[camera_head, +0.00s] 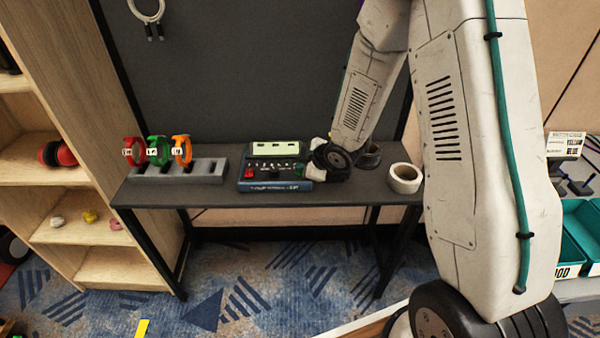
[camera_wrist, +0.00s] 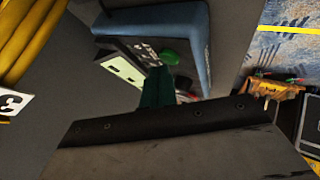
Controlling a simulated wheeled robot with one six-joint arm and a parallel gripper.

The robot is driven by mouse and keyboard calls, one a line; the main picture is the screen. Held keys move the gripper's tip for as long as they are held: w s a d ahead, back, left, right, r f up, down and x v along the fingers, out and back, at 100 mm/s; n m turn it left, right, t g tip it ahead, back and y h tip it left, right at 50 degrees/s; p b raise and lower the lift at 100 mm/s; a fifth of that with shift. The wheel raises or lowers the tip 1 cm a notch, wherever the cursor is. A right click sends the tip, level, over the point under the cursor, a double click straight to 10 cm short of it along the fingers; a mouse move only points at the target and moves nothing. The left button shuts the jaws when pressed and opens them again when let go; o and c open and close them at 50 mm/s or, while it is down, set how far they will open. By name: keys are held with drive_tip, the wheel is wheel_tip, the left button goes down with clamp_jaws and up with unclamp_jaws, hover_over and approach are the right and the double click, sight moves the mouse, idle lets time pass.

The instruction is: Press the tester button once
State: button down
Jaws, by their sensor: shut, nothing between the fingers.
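My gripper (camera_head: 316,172) is shut and empty at the tester's right end, close to the green button. My wrist hides part of that end. I cannot tell whether the fingertips touch the tester.
A grey rack (camera_head: 205,178) with red, green and orange coils stands left of the tester. A white tape roll (camera_head: 405,178) and a dark roll (camera_head: 368,155) lie right of my wrist. Wooden shelves (camera_head: 100,262) stand at the left, and teal bins (camera_head: 575,235) at the right.

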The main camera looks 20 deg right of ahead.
drive_tip(key=shift+f, duration=0.35)
idle(0.5)
idle(0.3)
drive_tip(key=shift+r, duration=0.8)
drive_tip(key=shift+r, duration=2.5)
